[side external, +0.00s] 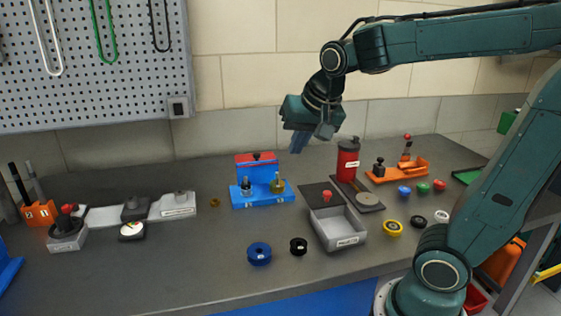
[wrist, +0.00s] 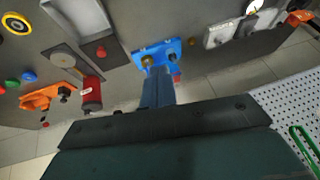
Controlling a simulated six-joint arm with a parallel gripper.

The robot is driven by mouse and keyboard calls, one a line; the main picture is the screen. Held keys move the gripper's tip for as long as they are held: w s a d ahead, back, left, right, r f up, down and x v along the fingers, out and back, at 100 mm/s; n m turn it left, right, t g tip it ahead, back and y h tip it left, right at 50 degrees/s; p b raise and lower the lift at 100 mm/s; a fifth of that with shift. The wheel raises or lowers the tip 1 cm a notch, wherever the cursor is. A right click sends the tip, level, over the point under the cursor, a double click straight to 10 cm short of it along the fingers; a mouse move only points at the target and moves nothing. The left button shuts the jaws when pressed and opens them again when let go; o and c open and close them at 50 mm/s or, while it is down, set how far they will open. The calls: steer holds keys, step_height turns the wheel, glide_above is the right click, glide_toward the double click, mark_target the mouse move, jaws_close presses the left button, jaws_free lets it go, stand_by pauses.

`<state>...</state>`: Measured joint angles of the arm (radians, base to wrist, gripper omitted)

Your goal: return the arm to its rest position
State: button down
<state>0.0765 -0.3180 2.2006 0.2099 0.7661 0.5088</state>
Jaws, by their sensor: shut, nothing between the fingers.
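My gripper (side external: 298,143) hangs in the air above the back of the workbench (side external: 190,250), held by my raised arm. Its fingers are together with nothing between them. It is above and a little right of the blue fixture (side external: 262,198) and clear of everything on the bench. In the wrist view the fingers (wrist: 157,92) point at the bench, and the blue fixture (wrist: 172,50) shows just beyond their tips.
A grey open tray (side external: 337,228), a red canister (side external: 347,160) and an orange fixture (side external: 395,173) stand right of the blue fixture. Several coloured rings lie around, including a blue one (side external: 259,253). A pegboard (side external: 95,70) hangs at the back left.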

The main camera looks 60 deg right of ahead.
steer(key=s+a+f+n+y, duration=0.1)
steer(key=s+a+n, duration=0.2)
steer(key=s, duration=0.3)
steer(key=s+a+f+n+y, duration=0.1)
steer(key=s+a+f+n, duration=0.1)
steer(key=s+n, duration=0.3)
steer(key=shift+s+a+n, duration=0.4)
steer(key=shift+s+a, duration=0.4)
steer(key=shift+s, duration=0.1)
